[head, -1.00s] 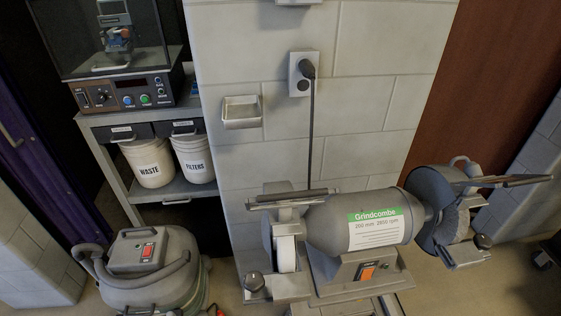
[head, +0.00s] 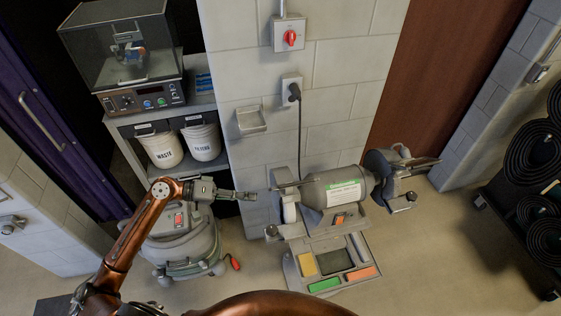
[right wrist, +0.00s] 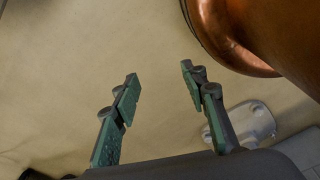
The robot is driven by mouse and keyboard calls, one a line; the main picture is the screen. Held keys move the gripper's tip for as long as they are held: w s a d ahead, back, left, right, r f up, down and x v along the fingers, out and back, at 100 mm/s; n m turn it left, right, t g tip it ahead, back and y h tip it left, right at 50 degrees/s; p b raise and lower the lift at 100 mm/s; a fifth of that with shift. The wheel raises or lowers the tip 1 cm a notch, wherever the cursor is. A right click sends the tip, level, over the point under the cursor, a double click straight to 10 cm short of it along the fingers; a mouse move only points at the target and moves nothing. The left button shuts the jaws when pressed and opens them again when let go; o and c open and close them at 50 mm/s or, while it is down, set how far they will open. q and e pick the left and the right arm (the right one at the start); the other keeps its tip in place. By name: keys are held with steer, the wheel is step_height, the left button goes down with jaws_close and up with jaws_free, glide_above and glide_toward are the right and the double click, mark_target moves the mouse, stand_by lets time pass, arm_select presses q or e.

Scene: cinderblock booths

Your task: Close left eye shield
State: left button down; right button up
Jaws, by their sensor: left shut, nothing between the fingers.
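The bench grinder (head: 335,188) stands on a pedestal in front of the block wall. Its left eye shield (head: 294,184) is a thin flat plate seen nearly edge-on above the left wheel (head: 289,210). The right eye shield (head: 420,163) sits over the right wheel. My left gripper (head: 253,196) is shut and empty, just left of the left wheel and pointing toward it. A small gap shows between its tips and the shield in the picture. My right gripper (right wrist: 158,84) is open and empty above bare floor in the right wrist view.
A tray (head: 292,272) with coloured blocks sits low in front of the grinder. A grey vacuum (head: 180,240) stands below my left arm. A red wall switch (head: 289,36) and a black plug (head: 294,92) are on the wall. Coiled hoses (head: 540,150) hang at the right.

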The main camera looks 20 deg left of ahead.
mark_target(293, 184)
arm_select(q)
step_height(293, 184, up, 17)
steer(key=h+p, duration=0.2)
steer(key=p, duration=0.2)
steer(key=d+p, duration=0.1)
steer(key=d, duration=0.2)
steer(key=w+d+f+p, duration=0.1)
steer(key=d, duration=0.3)
steer(key=d+p, duration=0.1)
steer(key=d, duration=0.3)
steer(key=shift+w+d+f+p, duration=0.15)
steer(key=shift+w+p, duration=0.1)
steer(key=shift+p, duration=0.05)
steer(key=shift+s+d+f, duration=0.2)
steer(key=shift+s, duration=0.25)
steer(key=shift+w+d+f, duration=0.1)
arm_select(e)
steer(key=s+d+r, duration=0.1)
steer(key=s+r, duration=0.3)
steer(key=r, duration=0.3)
steer(key=shift+d+r, duration=0.15)
steer(key=shift+r, duration=0.05)
arm_select(q)
steer(key=shift+m, duration=0.3)
arm_select(e)
steer(key=shift+f, duration=0.1)
